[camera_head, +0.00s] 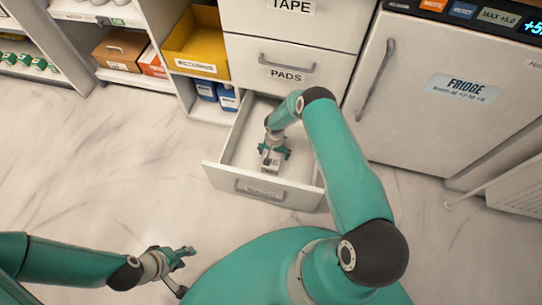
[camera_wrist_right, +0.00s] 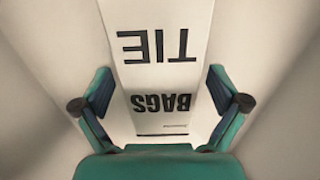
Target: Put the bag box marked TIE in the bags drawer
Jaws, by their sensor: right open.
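The white bag box (camera_wrist_right: 156,20) reads TIE and BAGS upside down in the right wrist view. It lies inside the open drawer (camera_head: 222,178), below the drawer labelled PADS; no label on the open drawer is readable in the head view. My right gripper (camera_head: 273,153) reaches down into this drawer over the box. Its fingers are open, one on each side of the box, with visible gaps between them and it. My left gripper (camera_head: 184,270) hangs low over the floor at the left, empty, its fingers spread apart.
The PADS drawer (camera_head: 288,90) above is closed. A white fridge (camera_head: 440,70) stands to the right. Left are shelves with a yellow bin (camera_head: 195,50), a brown box (camera_head: 120,48) and blue boxes (camera_head: 226,97). Marble floor (camera_head: 100,170) is clear at the left.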

